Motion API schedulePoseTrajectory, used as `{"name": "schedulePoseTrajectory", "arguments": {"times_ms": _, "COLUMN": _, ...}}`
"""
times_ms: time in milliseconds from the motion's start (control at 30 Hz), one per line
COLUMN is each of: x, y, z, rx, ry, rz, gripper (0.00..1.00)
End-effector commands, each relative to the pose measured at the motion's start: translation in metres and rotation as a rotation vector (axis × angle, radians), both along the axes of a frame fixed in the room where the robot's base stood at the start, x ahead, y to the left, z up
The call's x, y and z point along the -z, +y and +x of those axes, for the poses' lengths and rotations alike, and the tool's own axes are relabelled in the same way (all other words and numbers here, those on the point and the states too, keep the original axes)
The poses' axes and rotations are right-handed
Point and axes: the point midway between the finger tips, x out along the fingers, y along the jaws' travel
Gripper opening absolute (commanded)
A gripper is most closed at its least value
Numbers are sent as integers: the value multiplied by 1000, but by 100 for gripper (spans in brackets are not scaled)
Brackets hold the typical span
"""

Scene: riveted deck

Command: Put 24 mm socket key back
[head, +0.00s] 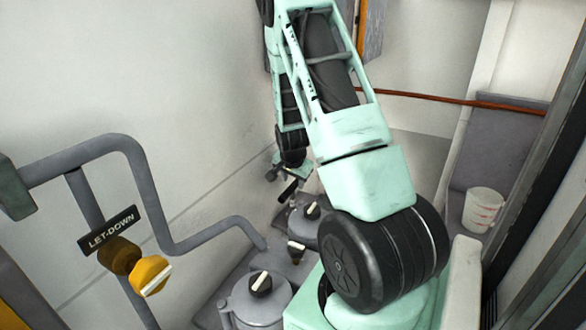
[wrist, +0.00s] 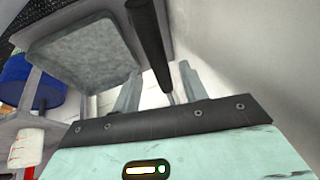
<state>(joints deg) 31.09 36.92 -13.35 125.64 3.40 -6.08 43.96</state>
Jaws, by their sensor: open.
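I cannot identify the 24 mm socket key for certain in either view. In the wrist view a dark round bar (wrist: 151,45) runs down from the top edge towards the gap between my fingers; it may be the key, but its far end is out of frame. My gripper (wrist: 158,88) is open, its two grey fingers on either side of the bar's lower end. I cannot tell whether they touch it. In the head view my arm reaches away to the upper middle, and my gripper (head: 290,172) is small and partly hidden there, above the grey canisters.
Grey canisters with dark knobs (head: 257,303) stand below my arm. A grey pipe (head: 160,195) with a LET-DOWN plate (head: 110,230) and yellow knob (head: 151,275) is at left. A white bucket (head: 483,208) stands at right. A grey padded block (wrist: 85,57) is beside my gripper.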

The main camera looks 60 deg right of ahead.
Motion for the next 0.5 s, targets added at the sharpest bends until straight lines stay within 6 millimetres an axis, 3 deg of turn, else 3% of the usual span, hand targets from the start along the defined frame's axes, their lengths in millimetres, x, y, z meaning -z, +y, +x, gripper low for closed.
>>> {"name": "schedulePoseTrajectory", "arguments": {"times_ms": 200, "x": -39, "y": 16, "z": -8, "rx": -2, "ry": -4, "rz": -4, "gripper": 43}}
{"name": "schedulePoseTrajectory", "arguments": {"times_ms": 500, "x": -75, "y": 31, "z": -17, "rx": 0, "ry": -1, "rz": -2, "gripper": 43}}
